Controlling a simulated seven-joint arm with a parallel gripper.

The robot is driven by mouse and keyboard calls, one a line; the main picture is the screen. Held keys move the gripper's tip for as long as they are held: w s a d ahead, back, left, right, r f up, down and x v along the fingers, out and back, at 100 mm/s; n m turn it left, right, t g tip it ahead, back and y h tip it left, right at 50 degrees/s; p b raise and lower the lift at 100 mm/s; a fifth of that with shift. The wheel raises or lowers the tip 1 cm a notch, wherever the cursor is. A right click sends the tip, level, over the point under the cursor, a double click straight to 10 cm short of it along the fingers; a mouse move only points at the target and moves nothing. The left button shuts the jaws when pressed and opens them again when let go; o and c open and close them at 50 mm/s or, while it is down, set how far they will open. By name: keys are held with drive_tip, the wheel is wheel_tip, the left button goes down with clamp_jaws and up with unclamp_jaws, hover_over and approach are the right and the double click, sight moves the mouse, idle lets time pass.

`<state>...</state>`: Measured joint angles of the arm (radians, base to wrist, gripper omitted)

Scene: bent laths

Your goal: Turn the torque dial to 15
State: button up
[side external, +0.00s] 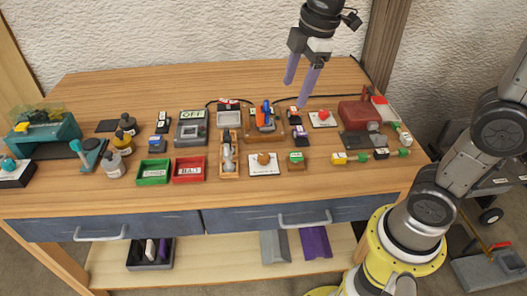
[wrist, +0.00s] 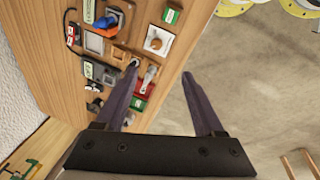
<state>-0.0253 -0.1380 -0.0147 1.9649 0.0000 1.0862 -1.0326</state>
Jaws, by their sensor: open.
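A white plate with a round brown knob (side external: 264,161), which looks like the torque dial, lies near the front middle of the bench. In the wrist view the white plate and knob (wrist: 157,41) show at the upper middle. The markings are too small to read, so I cannot tell the setting. My gripper (side external: 296,93) is open and empty, above the back right part of the bench. In the wrist view its two fingers (wrist: 160,74) are spread wide apart, with nothing between them and the plate beyond their tips.
A wooden tray with a metal-headed tool (side external: 228,158) is left of the plate, a green-topped block (side external: 296,160) right. An orange and blue item (side external: 266,118) stands behind. Green (side external: 153,172) and red (side external: 189,170) bins sit further left. The bench's front strip (side external: 250,190) is clear.

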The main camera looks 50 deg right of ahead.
drive_tip(key=w+f+n+g, duration=0.1)
drive_tip(key=w+f, duration=0.3)
drive_tip(key=w, duration=0.1)
drive_tip(key=g, duration=0.2)
hover_over(263, 156)
wheel_tip(263, 156, down, 4)
wheel_tip(263, 156, down, 14)
drive_tip(key=shift+f, duration=0.25)
clamp_jaws()
